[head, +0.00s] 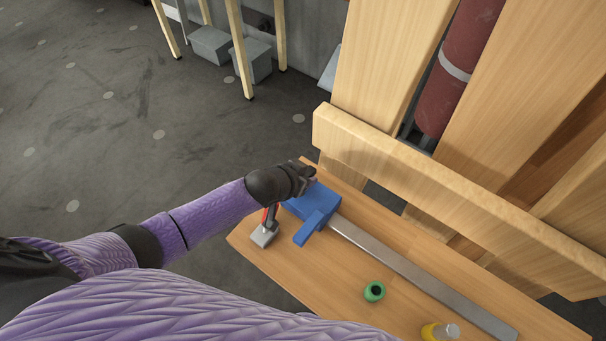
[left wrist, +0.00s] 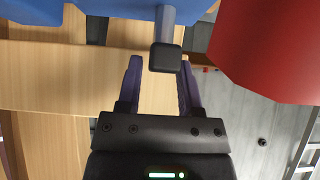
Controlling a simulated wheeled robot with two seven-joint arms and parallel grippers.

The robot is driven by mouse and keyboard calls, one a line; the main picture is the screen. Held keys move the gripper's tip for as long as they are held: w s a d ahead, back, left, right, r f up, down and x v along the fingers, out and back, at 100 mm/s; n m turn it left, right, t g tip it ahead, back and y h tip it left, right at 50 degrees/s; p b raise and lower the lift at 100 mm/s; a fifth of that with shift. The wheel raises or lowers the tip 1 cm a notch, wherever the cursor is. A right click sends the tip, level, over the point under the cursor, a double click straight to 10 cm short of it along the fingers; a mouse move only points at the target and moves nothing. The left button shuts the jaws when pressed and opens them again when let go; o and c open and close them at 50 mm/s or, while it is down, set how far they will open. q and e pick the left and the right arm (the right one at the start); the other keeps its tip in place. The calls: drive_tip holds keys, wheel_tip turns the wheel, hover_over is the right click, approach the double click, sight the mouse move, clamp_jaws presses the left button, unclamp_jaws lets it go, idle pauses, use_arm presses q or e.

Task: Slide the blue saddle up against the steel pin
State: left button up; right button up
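The blue saddle (head: 317,202) sits at the far left end of a flat steel rail (head: 425,277) on the wooden table. A blue arm juts from it toward the front. My left gripper (head: 308,175) is at the saddle's far left corner, in part overlapping it. In the left wrist view, my left gripper (left wrist: 158,75) has its two fingers apart. A grey rod with a dark square end (left wrist: 165,57) shows between or just beyond the fingertips. Blue surface (left wrist: 45,12) fills the top edge. I cannot clearly identify the steel pin. My right gripper is not in view.
A green ring-shaped piece (head: 374,291) and a yellow container (head: 440,331) are nearer the front. A wooden rail (head: 450,195) runs behind the table. A large red shape (left wrist: 270,50) is close at right.

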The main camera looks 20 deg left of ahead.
use_arm(q)
clamp_jaws()
idle(1.1)
